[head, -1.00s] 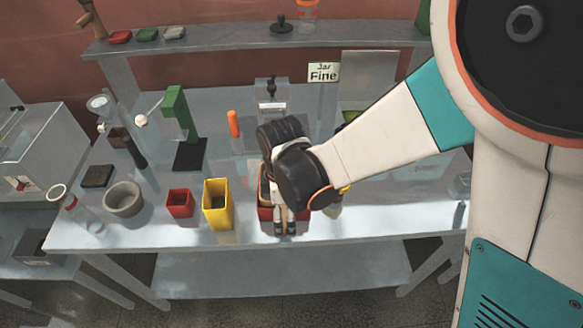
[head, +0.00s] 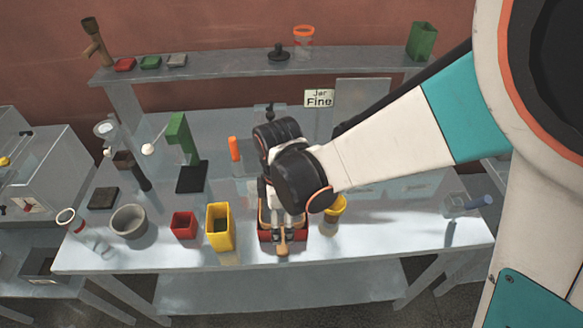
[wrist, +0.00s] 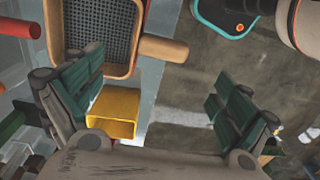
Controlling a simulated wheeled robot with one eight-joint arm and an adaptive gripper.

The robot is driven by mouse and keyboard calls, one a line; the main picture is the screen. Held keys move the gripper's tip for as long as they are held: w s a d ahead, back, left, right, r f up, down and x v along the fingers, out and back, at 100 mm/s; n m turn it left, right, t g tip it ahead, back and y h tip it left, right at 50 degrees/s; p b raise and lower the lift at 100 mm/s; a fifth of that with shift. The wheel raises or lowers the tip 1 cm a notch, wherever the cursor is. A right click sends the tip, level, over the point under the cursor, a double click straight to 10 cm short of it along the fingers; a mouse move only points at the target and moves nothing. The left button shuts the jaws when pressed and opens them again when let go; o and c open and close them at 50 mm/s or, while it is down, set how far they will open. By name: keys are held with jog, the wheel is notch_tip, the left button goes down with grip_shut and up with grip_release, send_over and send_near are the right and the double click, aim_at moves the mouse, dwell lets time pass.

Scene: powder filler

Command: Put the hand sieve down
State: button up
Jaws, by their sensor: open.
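The hand sieve has a wooden frame around a dark mesh (wrist: 92,24) and a short wooden handle (wrist: 162,47) in the wrist view. In the head view its handle (head: 282,246) sticks out toward the table's front edge, and its frame rests at a red box (head: 302,234); my arm hides much of it. My gripper (wrist: 155,95) is open and empty, its green-padded fingers spread wide apart. In the head view my gripper (head: 284,230) is over the handle.
A yellow box (head: 220,228), a red cup (head: 183,225) and a grey bowl (head: 128,221) stand to the left. A yellow-rimmed vessel (head: 335,208) stands just right of the gripper. The front right tabletop is mostly clear.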

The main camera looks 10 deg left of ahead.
notch_tip(320, 180, up, 5)
jog(key=shift+f+p, duration=0.1)
jog(key=shift+p, duration=1.05)
jog(key=shift+w, duration=0.1)
